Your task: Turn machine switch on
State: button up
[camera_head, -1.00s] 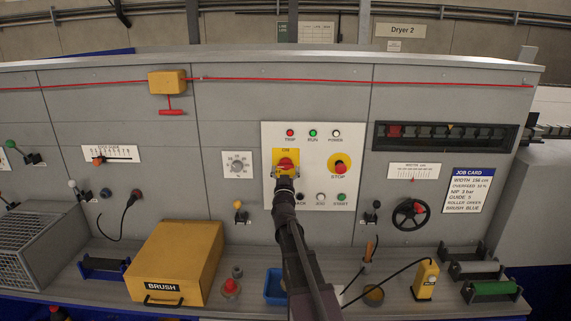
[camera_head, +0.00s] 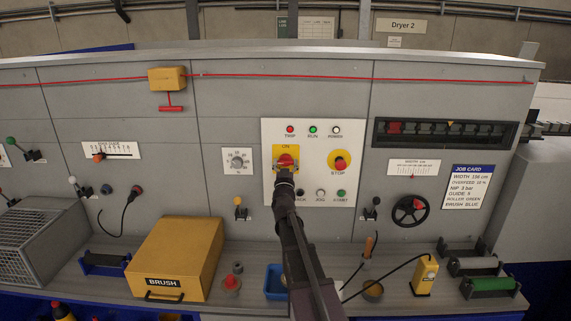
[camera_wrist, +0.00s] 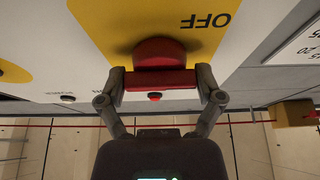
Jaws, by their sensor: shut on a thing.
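The machine switch is a red knob (camera_head: 286,160) on a yellow plate (camera_head: 279,150), with ON printed above it in the head view. In the wrist view, the red knob (camera_wrist: 160,55) has a bar handle (camera_wrist: 160,81) lying crosswise, and OFF shows upside down beside it on the yellow plate (camera_wrist: 95,25). My gripper (camera_head: 285,172) reaches up from below to the knob. In the wrist view my gripper (camera_wrist: 160,82) has one finger at each end of the bar, shut on it. In the head view my gripper hides the lower part of the plate.
The white panel (camera_head: 312,150) also carries a STOP button (camera_head: 340,162), lamps above and small buttons below. A yellow BRUSH box (camera_head: 180,255), a blue bin (camera_head: 275,285) and a yellow device (camera_head: 425,275) stand on the ledge. A handwheel (camera_head: 411,211) is at right.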

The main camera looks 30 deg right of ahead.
jog(key=shift+m+h, duration=0.4)
jog(key=shift+m, duration=0.2)
jog(key=m+g+h, duration=0.1)
jog(key=m, duration=0.4)
jog(key=shift+w+r+g+h+p, duration=0.1)
jog(key=shift+g+h+p, duration=0.25)
jog(key=shift+g+h, duration=0.05)
jog(key=m+g+p, duration=0.1)
jog(key=m, duration=0.2)
jog(key=m+g+h, duration=0.1)
jog(key=m, duration=0.2)
jog(key=shift+r+g+h+p, duration=0.1)
jog(key=shift+g+h+p, duration=0.2)
jog(key=shift+g+p, duration=0.1)
jog(key=m+g+p, duration=0.1)
jog(key=m, duration=0.2)
jog(key=m+g+p, duration=0.1)
jog(key=m, duration=0.2)
jog(key=shift+m+g+p, duration=0.3)
jog(key=shift+p, duration=0.1)
jog(key=shift+m+g+y+p, duration=0.5)
jog(key=shift+m+p, duration=0.45)
jog(key=shift+m, duration=0.85)
jog(key=shift+f, duration=0.2)
jog(key=o, duration=0.9)
jog(key=shift+c, duration=0.2)
